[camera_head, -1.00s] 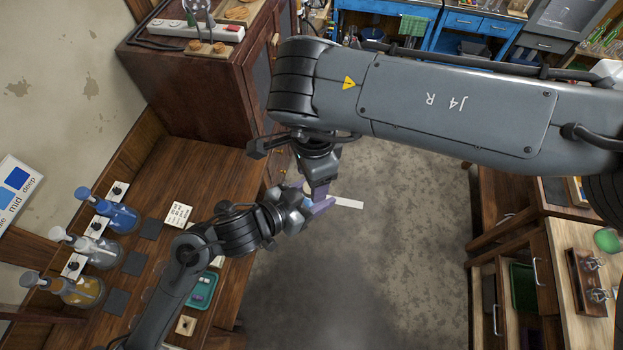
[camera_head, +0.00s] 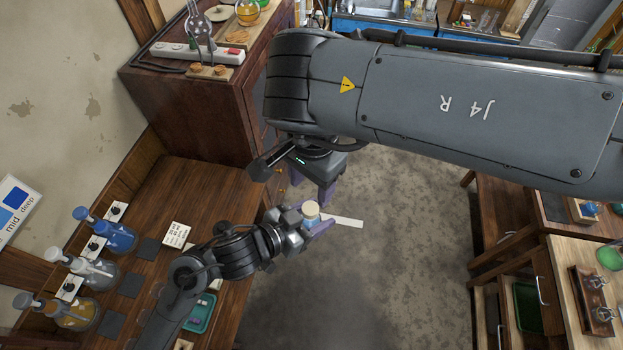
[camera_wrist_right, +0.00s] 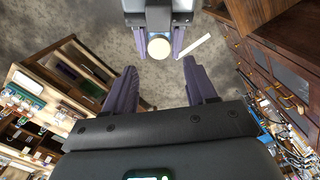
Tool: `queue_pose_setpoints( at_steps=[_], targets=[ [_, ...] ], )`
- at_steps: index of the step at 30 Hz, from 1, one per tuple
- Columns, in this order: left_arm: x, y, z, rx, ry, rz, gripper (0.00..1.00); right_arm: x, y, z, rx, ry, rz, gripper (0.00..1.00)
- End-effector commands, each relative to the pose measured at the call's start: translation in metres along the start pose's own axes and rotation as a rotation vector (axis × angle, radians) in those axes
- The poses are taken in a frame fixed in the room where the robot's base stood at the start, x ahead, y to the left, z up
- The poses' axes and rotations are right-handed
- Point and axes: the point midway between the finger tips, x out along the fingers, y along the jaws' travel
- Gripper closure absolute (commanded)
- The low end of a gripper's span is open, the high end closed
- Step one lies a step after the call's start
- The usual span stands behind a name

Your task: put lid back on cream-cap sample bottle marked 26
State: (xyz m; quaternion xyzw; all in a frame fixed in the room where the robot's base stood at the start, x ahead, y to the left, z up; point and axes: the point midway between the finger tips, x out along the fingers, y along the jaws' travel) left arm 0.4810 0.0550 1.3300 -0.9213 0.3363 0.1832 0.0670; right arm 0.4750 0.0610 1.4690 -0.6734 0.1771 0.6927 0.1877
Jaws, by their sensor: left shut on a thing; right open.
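My left gripper (camera_head: 318,226) is shut on a small bottle (camera_head: 310,220) and holds it above the floor, off the bench edge. A round cream cap (camera_head: 311,208) tops the bottle and looks seated; it also shows from above in the right wrist view (camera_wrist_right: 159,48). I cannot read any number on the bottle. My right gripper (camera_wrist_right: 162,88) is open and empty, its purple fingers apart and pointing toward the cap with a gap between. In the head view its fingers (camera_head: 326,192) show just behind the bottle.
A white strip (camera_head: 343,220) shows beside the bottle; I cannot tell whether it is attached. The wooden bench (camera_head: 200,190) at left carries flasks (camera_head: 117,236), a card (camera_head: 176,234) and a green tray (camera_head: 201,312). A dark cabinet (camera_head: 190,105) stands behind.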

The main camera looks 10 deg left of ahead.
Motion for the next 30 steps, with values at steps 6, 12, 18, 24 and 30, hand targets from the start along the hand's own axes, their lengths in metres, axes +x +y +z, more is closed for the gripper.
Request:
queue_pose_setpoints(
  at_steps=[6, 12, 18, 24, 30],
  targets=[
    [0.000, 0.000, -0.001, 0.000, 0.001, 0.000, 1.00, -0.007, 0.001, 0.000, -0.105, 0.000, 0.003, 0.44],
    [0.000, 0.000, -0.001, 0.000, 0.001, 0.000, 1.00, -0.006, 0.001, 0.000, -0.106, -0.001, 0.003, 0.44],
    [0.000, 0.000, -0.001, 0.000, 0.001, 0.000, 1.00, -0.002, 0.001, 0.000, -0.105, -0.001, 0.004, 0.44],
    [0.000, 0.000, 0.000, 0.000, 0.001, 0.000, 1.00, 0.018, 0.002, 0.000, -0.104, -0.003, 0.006, 0.44],
    [0.000, 0.000, -0.001, 0.000, 0.001, 0.000, 1.00, 0.045, 0.002, 0.000, -0.104, -0.003, 0.005, 0.44]
  ],
)
